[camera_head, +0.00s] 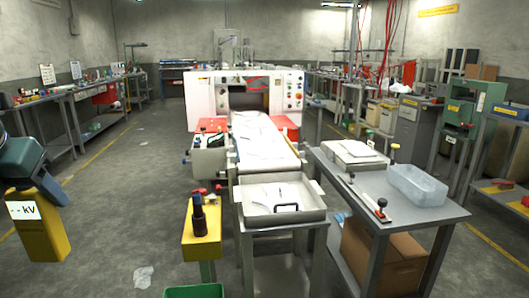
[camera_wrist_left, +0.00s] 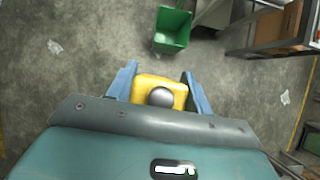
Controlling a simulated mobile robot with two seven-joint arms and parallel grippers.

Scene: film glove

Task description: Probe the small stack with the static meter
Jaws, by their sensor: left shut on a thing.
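My left gripper (camera_head: 50,187) is at the left edge of the head view, shut on the yellow static meter (camera_head: 40,232). The meter hangs upright, and its white display reads "--kV". In the left wrist view the meter (camera_wrist_left: 148,83) sits between the two blue fingers, with a round grey knob towards the camera. A low pale stack (camera_head: 352,152) lies on the grey side table; I cannot tell for sure that it is the small stack. Flat clear pieces (camera_head: 282,190) lie in the tray (camera_head: 262,218) at the conveyor's end. The meter is well left of both. My right gripper is not in view.
A yellow stand (camera_head: 203,248) with a dark bottle (camera_head: 198,214) is between the meter and the tray. A green bin (camera_wrist_left: 173,30) stands on the floor. A clear tub (camera_head: 418,184) and a red-handled tool (camera_head: 381,208) are on the side table (camera_head: 425,213).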

